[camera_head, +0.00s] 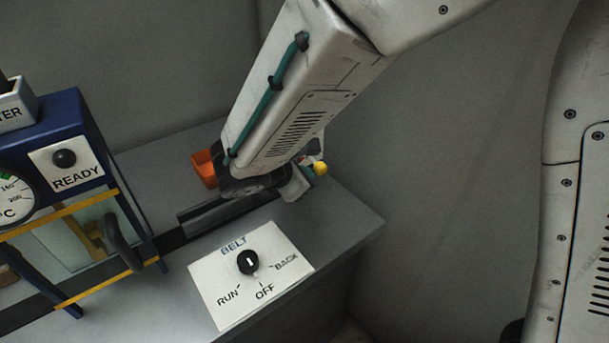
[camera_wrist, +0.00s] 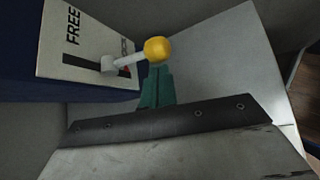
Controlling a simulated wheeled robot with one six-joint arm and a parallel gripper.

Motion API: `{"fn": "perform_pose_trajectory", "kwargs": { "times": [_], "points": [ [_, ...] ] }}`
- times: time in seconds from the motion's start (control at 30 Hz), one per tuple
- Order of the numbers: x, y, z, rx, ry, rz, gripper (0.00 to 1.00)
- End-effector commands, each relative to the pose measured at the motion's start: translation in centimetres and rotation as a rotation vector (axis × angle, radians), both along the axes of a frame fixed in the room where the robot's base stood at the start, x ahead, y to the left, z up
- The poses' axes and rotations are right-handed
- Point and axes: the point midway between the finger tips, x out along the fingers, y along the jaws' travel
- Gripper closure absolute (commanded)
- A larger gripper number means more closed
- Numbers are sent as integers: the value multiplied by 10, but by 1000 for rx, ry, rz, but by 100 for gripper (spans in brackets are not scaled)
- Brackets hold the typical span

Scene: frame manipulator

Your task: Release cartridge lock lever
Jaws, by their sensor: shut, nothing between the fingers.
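The lever, a grey arm with a yellow ball knob (camera_wrist: 158,49), stands out from a slot in a white panel (camera_wrist: 58,38) in the wrist view. The panel reads FREE at the left; a red mark near the slot's right end is partly covered by the lever. My gripper (camera_wrist: 157,72) has teal fingers, shut and empty, with the tips just below the knob in the picture. I cannot tell whether they touch it. In the head view the yellow knob (camera_head: 320,168) shows beside the end of my arm, and the lever's panel is hidden.
A BELT switch plate (camera_head: 222,292) with a black knob lies on the grey bench near a dark belt track. An orange box (camera_head: 203,169) is behind my wrist. A blue frame (camera_head: 66,118) with a READY button and gauge stands left. The bench's right corner is clear.

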Motion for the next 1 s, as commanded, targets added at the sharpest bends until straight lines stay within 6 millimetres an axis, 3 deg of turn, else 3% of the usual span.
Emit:
{"fn": "perform_pose_trajectory", "kwargs": {
  "times": [0.3, 1.0],
  "points": [
    [1, 0, 17, -127, 189, -2, 100],
    [4, 1, 32, -125, 181, -2, 100]
  ]
}}
